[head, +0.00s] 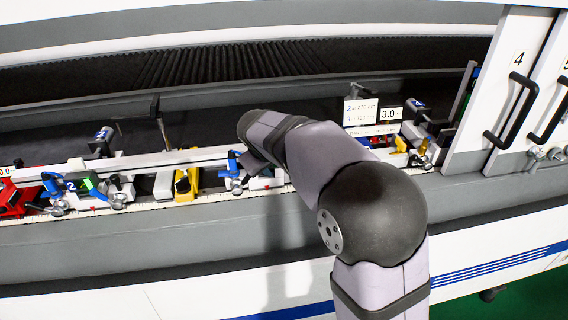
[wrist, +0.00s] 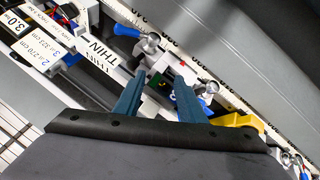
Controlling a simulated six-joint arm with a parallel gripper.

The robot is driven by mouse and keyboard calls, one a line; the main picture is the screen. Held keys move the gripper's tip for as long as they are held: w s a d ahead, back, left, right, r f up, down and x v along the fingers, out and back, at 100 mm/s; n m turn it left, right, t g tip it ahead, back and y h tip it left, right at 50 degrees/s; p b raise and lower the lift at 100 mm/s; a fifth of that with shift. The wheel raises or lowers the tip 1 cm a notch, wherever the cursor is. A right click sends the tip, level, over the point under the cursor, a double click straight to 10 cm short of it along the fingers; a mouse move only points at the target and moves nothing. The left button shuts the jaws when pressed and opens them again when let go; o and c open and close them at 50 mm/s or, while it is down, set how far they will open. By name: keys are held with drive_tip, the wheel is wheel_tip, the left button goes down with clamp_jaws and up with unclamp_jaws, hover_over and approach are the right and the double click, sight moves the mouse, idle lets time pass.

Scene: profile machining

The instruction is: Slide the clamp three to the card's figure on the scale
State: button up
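Clamp three (head: 238,184), with blue levers and silver knobs, sits on the machine rail, partly hidden behind my arm in the head view. In the wrist view the clamp (wrist: 186,68) lies just beyond my fingertips, with a small green display partly visible between the fingers. My gripper (wrist: 160,78) has its two teal fingers apart over the clamp body; I see no clear contact. The card (head: 360,111) stands behind the rail; in the wrist view the card (wrist: 58,44) appears to read 2 = 270 cm and 3 = 325 cm. The scale (wrist: 225,88) runs along the rail's edge.
Clamp two (head: 88,186), with a green display, is to the left, and a yellow block (head: 186,183) lies between the clamps. A 3.0 sign (head: 391,114) stands beside the card. White doors (head: 517,90) with black handles close off the right.

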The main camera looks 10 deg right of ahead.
drive_tip(key=w+d+r+t+y+p, duration=0.2)
drive_tip(key=w+d+t, duration=0.15)
drive_tip(key=w, duration=0.35)
drive_tip(key=s+d+f+t+y+b, duration=0.1)
drive_tip(key=d+f+t+y, duration=0.1)
drive_tip(key=s+d+f+t+y+b, duration=0.1)
drive_tip(key=s+d+f+y+b, duration=0.1)
drive_tip(key=d+f, duration=0.1)
drive_tip(key=s+d+f+t+y+b, duration=0.2)
drive_tip(key=d, duration=0.1)
drive_tip(key=shift+f+t+y, duration=0.35)
drive_tip(key=shift+y, duration=0.05)
drive_tip(key=shift+s+f+y+b, duration=0.1)
drive_tip(key=shift+s+y+b, duration=0.2)
drive_tip(key=shift+s, duration=0.4)
drive_tip(key=shift+w+a, duration=0.25)
drive_tip(key=shift+w, duration=0.35)
drive_tip(key=p+x, duration=0.2)
drive_tip(key=x, duration=0.4)
clamp_jaws()
